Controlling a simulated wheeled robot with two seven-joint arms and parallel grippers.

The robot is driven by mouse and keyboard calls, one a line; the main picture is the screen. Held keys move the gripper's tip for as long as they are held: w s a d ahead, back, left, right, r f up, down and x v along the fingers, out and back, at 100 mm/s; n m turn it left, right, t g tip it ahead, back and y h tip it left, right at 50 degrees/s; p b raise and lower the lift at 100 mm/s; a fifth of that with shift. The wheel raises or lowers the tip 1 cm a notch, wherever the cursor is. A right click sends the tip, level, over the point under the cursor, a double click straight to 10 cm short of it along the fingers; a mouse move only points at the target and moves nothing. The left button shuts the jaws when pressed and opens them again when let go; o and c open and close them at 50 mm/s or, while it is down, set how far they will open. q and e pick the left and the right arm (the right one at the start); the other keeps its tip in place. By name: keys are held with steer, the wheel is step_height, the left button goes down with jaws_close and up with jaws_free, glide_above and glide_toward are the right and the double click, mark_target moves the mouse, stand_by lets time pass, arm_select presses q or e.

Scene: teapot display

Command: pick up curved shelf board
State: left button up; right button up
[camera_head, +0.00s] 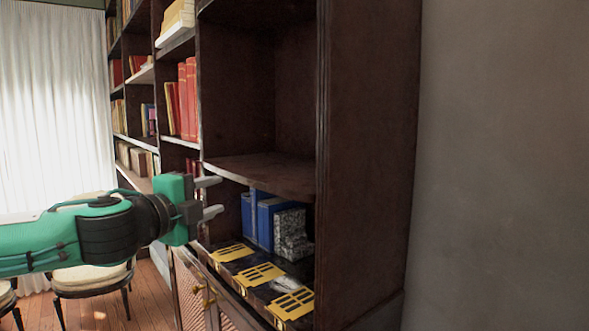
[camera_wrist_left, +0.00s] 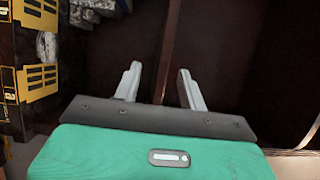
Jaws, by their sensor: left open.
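The curved shelf board (camera_head: 262,172) is a dark brown wooden shelf with a curved front edge, fixed level inside the tall bookcase. My left gripper (camera_head: 214,197) is at the board's left front, its two pale fingers apart and pointing right, with nothing held. In the left wrist view the gripper (camera_wrist_left: 159,75) is open, and a dark wooden edge (camera_wrist_left: 170,45) runs between and beyond the fingers; it looks like the board's edge. Whether the fingers touch it I cannot tell. My right gripper is not in view.
Below the board stand blue binders (camera_head: 264,218) and a speckled box file (camera_head: 291,232). Yellow slotted pieces (camera_head: 260,273) lie along the lower ledge. The bookcase side panel (camera_head: 370,150) closes the right. The space above the board is empty. A chair (camera_head: 92,278) stands behind my arm.

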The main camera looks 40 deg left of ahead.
mark_target(254, 174)
arm_select(q)
steer(key=w+p, duration=0.1)
steer(key=w, duration=0.1)
steer(key=w+p, duration=0.1)
steer(key=w, duration=0.2)
steer(key=w+p, duration=0.2)
steer(key=shift+w+a+r, duration=0.2)
steer(key=shift+a+r, duration=0.1)
steer(key=shift+a, duration=0.05)
steer(key=shift+w+r+p, duration=0.1)
steer(key=shift+w+p, duration=0.4)
steer(key=shift+w, duration=0.1)
steer(key=w+p, duration=0.3)
steer(key=shift+w+a+r, duration=0.1)
steer(key=shift+w+r, duration=0.1)
steer(key=shift+r, duration=0.1)
steer(key=shift+w, duration=0.4)
steer(key=shift+w+a+f+p, duration=0.1)
steer(key=shift+w+f+p, duration=0.05)
steer(key=shift+w+p, duration=0.15)
steer(key=shift+s, duration=0.1)
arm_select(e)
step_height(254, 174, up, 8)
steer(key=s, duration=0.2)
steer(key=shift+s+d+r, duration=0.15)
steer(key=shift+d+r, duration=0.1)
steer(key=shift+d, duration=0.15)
